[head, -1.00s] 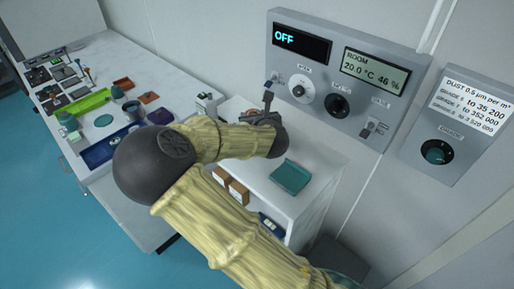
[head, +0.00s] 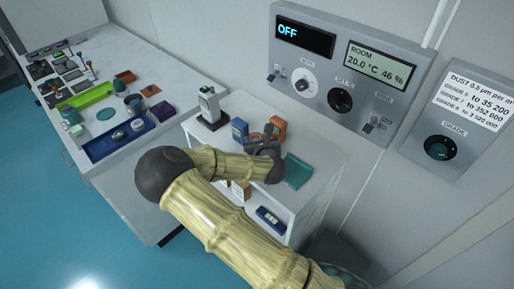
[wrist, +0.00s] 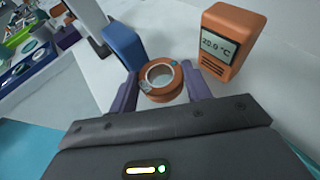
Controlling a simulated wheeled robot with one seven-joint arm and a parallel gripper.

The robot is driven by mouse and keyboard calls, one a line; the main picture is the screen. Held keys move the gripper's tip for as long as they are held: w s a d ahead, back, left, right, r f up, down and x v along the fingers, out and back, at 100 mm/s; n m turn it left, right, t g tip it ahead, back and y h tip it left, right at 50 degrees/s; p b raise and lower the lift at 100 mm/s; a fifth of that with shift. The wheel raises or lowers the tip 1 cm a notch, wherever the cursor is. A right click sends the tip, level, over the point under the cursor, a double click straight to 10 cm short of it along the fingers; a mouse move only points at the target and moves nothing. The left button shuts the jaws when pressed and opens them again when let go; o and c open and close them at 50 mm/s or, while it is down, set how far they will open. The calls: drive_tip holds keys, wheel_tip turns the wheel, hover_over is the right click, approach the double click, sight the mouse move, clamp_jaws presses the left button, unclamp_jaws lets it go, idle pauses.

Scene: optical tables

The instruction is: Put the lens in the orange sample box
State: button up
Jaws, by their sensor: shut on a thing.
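The lens (wrist: 160,80) looks like a round copper-brown ring with a pale glass middle. In the wrist view my gripper (wrist: 161,88) has its two purple fingers on either side of the ring, shut on it. In the head view my gripper (head: 262,146) is over the white side cabinet, with the lens mostly hidden there. I cannot tell whether the lens touches the top. An orange open container (head: 125,77) at the back of the long bench may be the orange sample box; its inside is too small to make out.
An orange thermometer (wrist: 231,45) and a blue box (wrist: 124,45) stand close behind the lens. A teal tray (head: 298,170) lies right of my gripper. A white instrument (head: 210,104) stands left. A blue tray (head: 118,137) and a green tray (head: 90,94) are on the bench.

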drive_tip(key=shift+f, duration=1.95)
drive_tip(key=shift+f, duration=0.15)
drive_tip(key=o, duration=1)
